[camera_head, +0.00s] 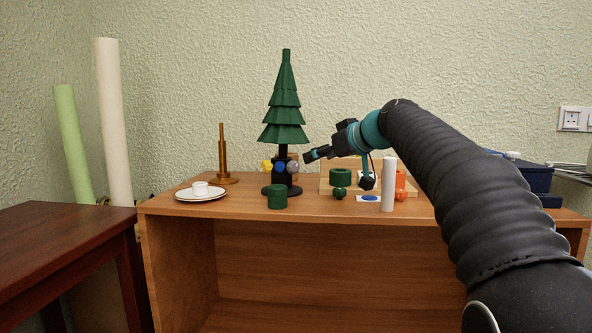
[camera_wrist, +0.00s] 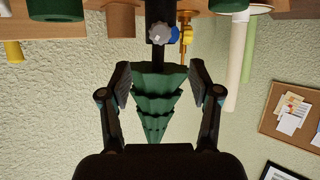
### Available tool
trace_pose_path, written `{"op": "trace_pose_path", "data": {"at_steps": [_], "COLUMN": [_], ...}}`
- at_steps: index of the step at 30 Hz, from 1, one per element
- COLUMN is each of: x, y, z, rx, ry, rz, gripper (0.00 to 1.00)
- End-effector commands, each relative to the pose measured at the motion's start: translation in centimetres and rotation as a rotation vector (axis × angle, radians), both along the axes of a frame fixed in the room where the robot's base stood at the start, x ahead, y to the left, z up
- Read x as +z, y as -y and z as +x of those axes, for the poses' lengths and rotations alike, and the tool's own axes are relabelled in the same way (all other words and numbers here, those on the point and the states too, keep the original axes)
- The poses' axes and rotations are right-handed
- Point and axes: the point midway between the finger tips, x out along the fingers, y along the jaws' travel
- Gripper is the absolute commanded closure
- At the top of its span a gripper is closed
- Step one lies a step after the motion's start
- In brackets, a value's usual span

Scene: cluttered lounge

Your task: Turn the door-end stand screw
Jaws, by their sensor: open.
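A dark green toy tree (camera_head: 285,110) stands upright in a black stand (camera_head: 281,190) on the wooden cabinet. Around the stand's collar show a yellow screw (camera_head: 267,166), a blue screw (camera_head: 280,167) and a grey screw (camera_head: 293,168). No door is in view, so I cannot tell which screw is at the door end. My gripper (camera_head: 308,156) is open and empty, just right of the tree at about collar height. In the upside-down wrist view, the tree (camera_wrist: 160,105) shows beyond and between the fingers, with the grey screw (camera_wrist: 159,34) facing the camera.
The cabinet top (camera_head: 240,205) also holds a white plate with a cup (camera_head: 200,194), a brown spindle (camera_head: 222,160), a green cylinder (camera_head: 277,197), a white cylinder (camera_head: 388,185) and orange pieces (camera_head: 401,186). A dark red table (camera_head: 60,230) stands left.

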Motion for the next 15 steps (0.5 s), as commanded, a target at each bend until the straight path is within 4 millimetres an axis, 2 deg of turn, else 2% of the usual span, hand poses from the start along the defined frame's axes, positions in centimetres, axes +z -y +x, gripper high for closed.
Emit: {"op": "trace_pose_path", "data": {"at_steps": [15], "x": [-3.5], "y": [-5.8], "z": [6.3], "rx": [0.002], "ry": [-0.001], "rz": [0.0], "gripper": [0.37]}}
